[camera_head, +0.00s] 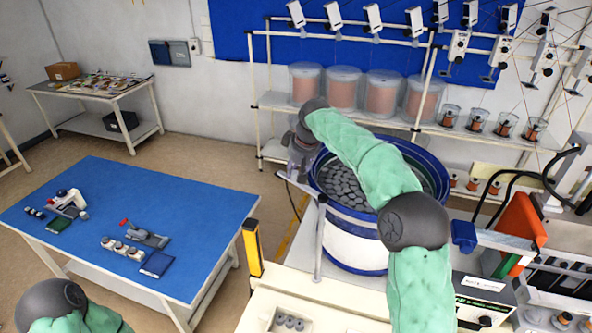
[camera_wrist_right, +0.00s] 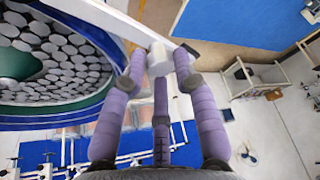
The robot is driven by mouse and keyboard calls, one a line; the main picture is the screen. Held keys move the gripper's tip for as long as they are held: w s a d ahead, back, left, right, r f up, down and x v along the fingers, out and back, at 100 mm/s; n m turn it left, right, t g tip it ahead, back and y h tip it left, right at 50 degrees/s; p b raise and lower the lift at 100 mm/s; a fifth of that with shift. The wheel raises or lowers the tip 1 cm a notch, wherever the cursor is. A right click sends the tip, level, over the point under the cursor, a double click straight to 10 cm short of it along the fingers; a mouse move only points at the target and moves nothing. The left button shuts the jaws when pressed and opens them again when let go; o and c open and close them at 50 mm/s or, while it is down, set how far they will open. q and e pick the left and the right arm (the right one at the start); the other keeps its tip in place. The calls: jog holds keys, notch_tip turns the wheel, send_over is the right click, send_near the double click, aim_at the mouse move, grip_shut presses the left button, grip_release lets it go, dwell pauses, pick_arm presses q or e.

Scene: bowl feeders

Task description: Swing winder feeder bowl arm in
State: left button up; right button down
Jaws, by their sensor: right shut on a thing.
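The feeder bowl (camera_head: 350,243) is a large drum with blue bands, a white wall and many grey discs inside. Its rim and discs also show at the left of the right wrist view (camera_wrist_right: 60,112). The bowl arm (camera_head: 300,187) is a pale bar on an upright post at the bowl's near left side. In the wrist view the bar (camera_wrist_right: 108,18) ends in a pale knob (camera_wrist_right: 158,60). My right gripper (camera_head: 298,168) reaches across the bowl to its left side, with its purple fingers (camera_wrist_right: 160,70) shut around that knob. My left gripper is out of view; only part of that arm shows.
A blue-topped table (camera_head: 150,190) with small parts stands left, across a strip of floor. A yellow post (camera_head: 252,248) rises between table and bowl. An orange panel (camera_head: 521,228) and machinery stand right. Shelving with copper-coloured spools (camera_head: 345,90) is behind.

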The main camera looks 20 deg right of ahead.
jog(key=d+m+h+p, duration=0.1)
jog(key=d+m, duration=0.1)
jog(key=w+d+m+h+p, duration=0.1)
jog(key=d+m, duration=0.1)
jog(key=m, duration=0.1)
jog(key=d+m+h+p, duration=0.1)
jog(key=d+m, duration=0.1)
jog(key=shift+w+d, duration=0.2)
jog(key=shift+w, duration=0.05)
jog(key=shift+s+d+m+h, duration=0.15)
jog(key=shift+d+m+h, duration=0.15)
jog(key=shift+d+m, duration=0.7)
jog(key=s+d+m+g+h, duration=0.2)
jog(key=s+d+m, duration=0.3)
jog(key=m, duration=0.5)
jog(key=shift+s+d+g, duration=0.2)
jog(key=shift+d+g, duration=0.5)
jog(key=shift+g, duration=0.1)
jog(key=c, duration=1)
grip_release()
